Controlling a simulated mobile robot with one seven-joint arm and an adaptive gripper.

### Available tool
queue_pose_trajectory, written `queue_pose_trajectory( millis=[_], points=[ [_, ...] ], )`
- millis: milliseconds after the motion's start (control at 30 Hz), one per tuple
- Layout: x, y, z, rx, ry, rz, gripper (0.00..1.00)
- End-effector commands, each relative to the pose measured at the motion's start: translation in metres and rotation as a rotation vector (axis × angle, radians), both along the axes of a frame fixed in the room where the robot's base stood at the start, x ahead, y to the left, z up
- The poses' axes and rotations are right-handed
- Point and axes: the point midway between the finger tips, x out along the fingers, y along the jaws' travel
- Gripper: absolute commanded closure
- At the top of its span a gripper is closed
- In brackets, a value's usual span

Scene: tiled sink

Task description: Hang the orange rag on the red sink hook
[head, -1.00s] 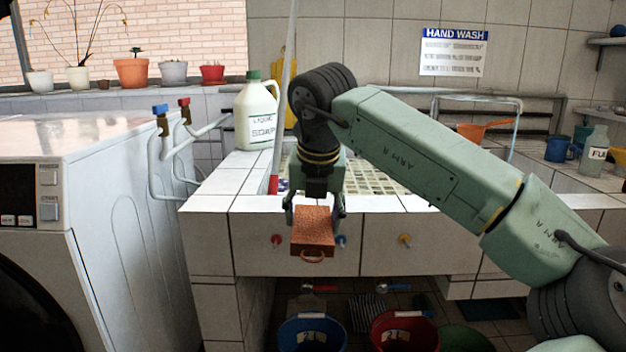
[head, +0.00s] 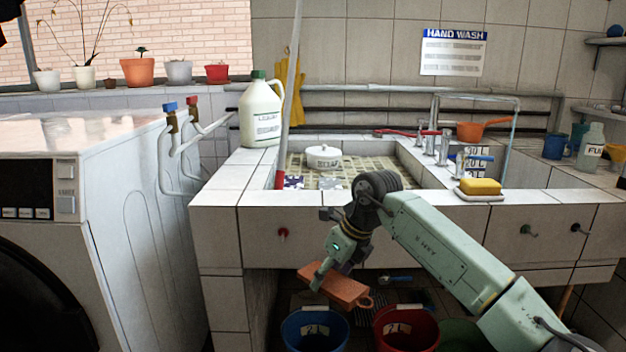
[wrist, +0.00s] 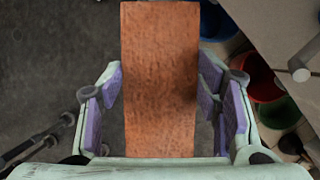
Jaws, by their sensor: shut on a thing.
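The orange rag (head: 338,287) is a flat, folded-looking piece with a small loop at its lower right end. My gripper (head: 320,274) is shut on it and holds it tilted, low in front of the sink and above the buckets. In the wrist view the rag (wrist: 160,85) runs between the purple finger pads; its loop is out of sight there. The red sink hook (head: 283,233) is on the tiled front of the sink (head: 262,252), bare, above and to the left of the rag, clearly apart from it.
Green (head: 526,230) and black (head: 577,228) hooks are farther right. A blue bucket (head: 314,333) and a red bucket (head: 405,330) stand below. A washing machine (head: 140,230) stands at left. A pole (head: 291,90) rises by the sink's left. A yellow sponge (head: 480,186) lies on the rim.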

Motion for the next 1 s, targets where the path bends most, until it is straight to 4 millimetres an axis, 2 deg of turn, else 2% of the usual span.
queue_pose_trajectory(
  millis=[33, 233, 467, 667, 900, 1000],
  points=[
    [0.002, -0.001, -0.021, 0.007, 0.007, 0.078, 0.75],
    [0.004, -0.003, -0.099, 0.006, 0.006, 0.442, 0.75],
    [-0.009, 0.0, -0.193, 0.005, 0.006, 0.891, 0.75],
    [-0.036, 0.009, -0.28, 0.006, 0.007, 1.329, 0.75],
    [-0.092, 0.025, -0.389, 0.009, 0.005, 1.922, 0.75],
    [-0.114, 0.031, -0.422, 0.007, 0.002, 2.117, 0.75]
  ],
)
